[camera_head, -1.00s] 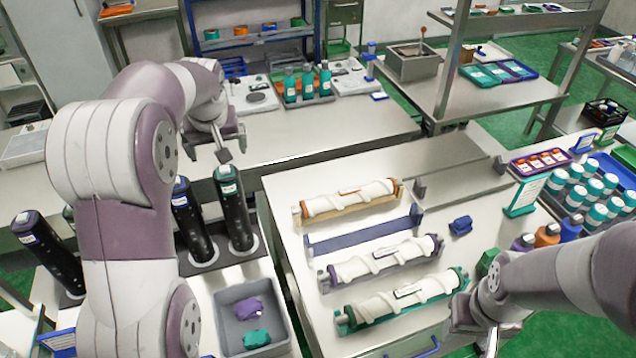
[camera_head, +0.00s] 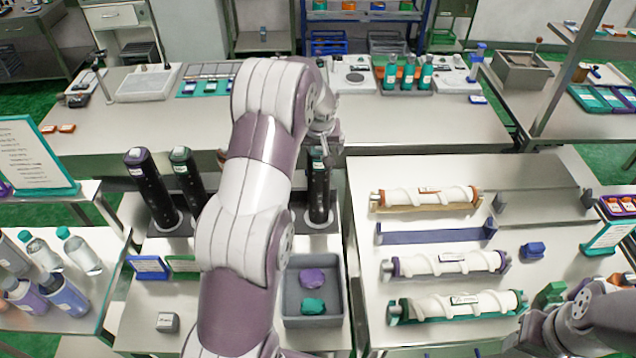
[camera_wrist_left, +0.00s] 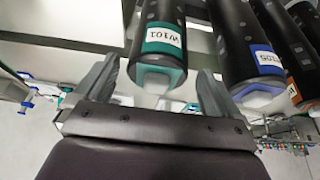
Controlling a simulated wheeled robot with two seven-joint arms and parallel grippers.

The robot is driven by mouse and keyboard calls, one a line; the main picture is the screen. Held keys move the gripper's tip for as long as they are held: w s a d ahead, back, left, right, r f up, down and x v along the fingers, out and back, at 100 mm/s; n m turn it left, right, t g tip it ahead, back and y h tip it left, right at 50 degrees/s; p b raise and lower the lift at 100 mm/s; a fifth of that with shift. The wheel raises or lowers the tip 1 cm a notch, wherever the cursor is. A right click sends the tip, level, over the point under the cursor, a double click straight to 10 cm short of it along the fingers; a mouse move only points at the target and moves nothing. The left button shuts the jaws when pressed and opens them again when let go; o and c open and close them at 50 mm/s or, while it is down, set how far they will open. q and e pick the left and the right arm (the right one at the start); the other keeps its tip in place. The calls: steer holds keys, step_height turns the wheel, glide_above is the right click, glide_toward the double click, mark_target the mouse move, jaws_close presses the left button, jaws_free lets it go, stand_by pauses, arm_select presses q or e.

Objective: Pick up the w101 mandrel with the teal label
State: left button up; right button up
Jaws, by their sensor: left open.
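The w101 mandrel is a black cylinder with a teal label band. In the left wrist view its labelled end (camera_wrist_left: 163,45) shows between the two fingers. In the head view this appears to be the rightmost upright black mandrel (camera_head: 318,195), its top partly hidden by my gripper. My left gripper (camera_head: 324,150) is at the top of this mandrel. Its fingers (camera_wrist_left: 158,78) are open, one on each side of the mandrel's end; I cannot tell whether they touch it. My right gripper (camera_head: 526,343) is at the lower right edge, its fingers unclear.
A blue-labelled mandrel (camera_wrist_left: 250,50) and an orange-labelled one (camera_wrist_left: 300,45) stand close beside it. More black mandrels (camera_head: 149,190) stand left of my arm. A grey bin (camera_head: 314,285) is in front. White-wrapped rollers (camera_head: 455,263) lie in cradles on the right table.

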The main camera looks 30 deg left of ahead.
arm_select(q)
steer(key=shift+w+d, duration=0.2)
steer(key=c, duration=1.1)
steer(key=shift+a, duration=0.15)
jaws_close()
